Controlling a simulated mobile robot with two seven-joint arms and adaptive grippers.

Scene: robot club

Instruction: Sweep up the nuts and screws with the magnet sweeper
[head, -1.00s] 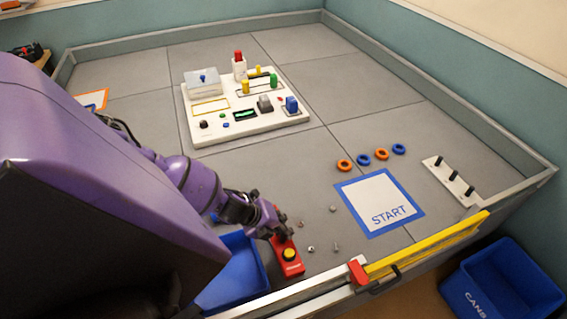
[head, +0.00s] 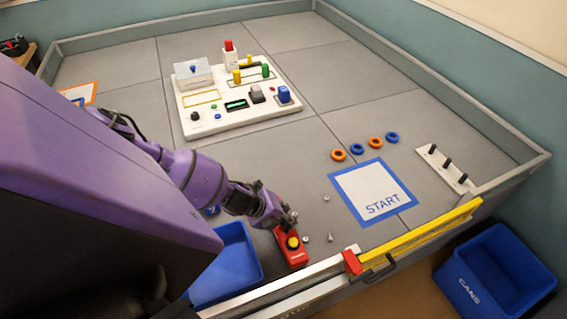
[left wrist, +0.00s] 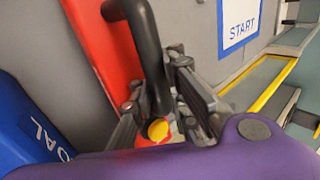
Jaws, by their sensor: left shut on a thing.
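The magnet sweeper (head: 296,259) is a red bar with a yellow button and a black handle, at the front of the grey field. My left gripper (head: 281,217) is shut on the black handle, and its fingers sit either side of it in the left wrist view (left wrist: 160,100). The red body (left wrist: 92,40) shows behind the handle there. Small metal parts lie just right of the sweeper: a screw (head: 330,237), a nut (head: 306,239) and another small piece (head: 326,198). The sweeper's underside is hidden. My right gripper is out of view.
A blue tray (head: 252,264) stands left of the sweeper. The field's front wall (head: 290,298) and a yellow bar (head: 430,233) run close in front. The START square (head: 348,189), several rings and a pegged board (head: 436,165) lie right. A white panel (head: 190,128) stands behind.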

